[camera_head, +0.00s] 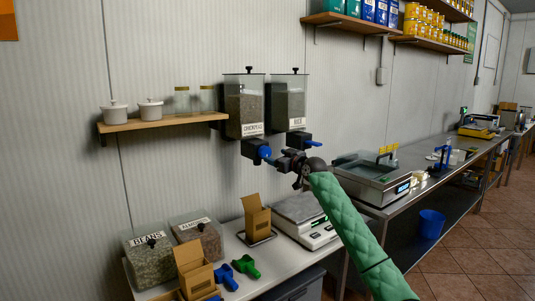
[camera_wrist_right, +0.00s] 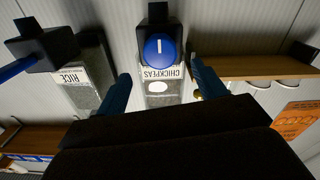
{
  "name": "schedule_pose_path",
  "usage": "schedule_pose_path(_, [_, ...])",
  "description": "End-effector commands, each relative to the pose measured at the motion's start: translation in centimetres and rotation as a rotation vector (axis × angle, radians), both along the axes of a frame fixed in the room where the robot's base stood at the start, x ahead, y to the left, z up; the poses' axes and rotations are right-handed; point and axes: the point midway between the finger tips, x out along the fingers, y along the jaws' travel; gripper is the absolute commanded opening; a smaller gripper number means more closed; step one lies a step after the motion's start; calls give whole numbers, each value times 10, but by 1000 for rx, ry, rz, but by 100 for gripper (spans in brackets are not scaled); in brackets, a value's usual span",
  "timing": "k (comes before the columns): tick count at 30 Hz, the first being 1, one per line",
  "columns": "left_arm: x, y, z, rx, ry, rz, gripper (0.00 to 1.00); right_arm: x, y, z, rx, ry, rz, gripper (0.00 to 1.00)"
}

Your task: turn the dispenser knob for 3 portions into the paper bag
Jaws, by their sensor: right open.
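The chickpeas dispenser (camera_head: 244,105) hangs on the wall beside the rice dispenser (camera_head: 289,100). Its blue knob (camera_head: 265,152) faces out below the bin. In the right wrist view the round blue knob (camera_wrist_right: 160,48) has a pale line on it and lies ahead between the spread blue fingers. My right gripper (camera_head: 279,160) is open in front of the knob; I see no contact. A brown paper bag (camera_head: 257,217) stands upright and open-topped below the chickpeas dispenser, on a small dark tray. Its contents are hidden. My left gripper is not in view.
A scale (camera_head: 302,215) stands right of the bag. A wooden shelf (camera_head: 165,123) with jars is left of the dispensers.

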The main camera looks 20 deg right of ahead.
Motion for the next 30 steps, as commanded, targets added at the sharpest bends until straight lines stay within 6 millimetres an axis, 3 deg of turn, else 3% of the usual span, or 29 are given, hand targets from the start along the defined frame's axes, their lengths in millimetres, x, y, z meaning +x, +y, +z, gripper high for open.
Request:
schedule_pose_path(13, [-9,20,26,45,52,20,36,56,20,2,4,1,0,70])
schedule_pose_path(26, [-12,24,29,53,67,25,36,66,24,0,4,1,0,70])
schedule_pose_path(30, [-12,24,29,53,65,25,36,66,24,0,4,1,0,47])
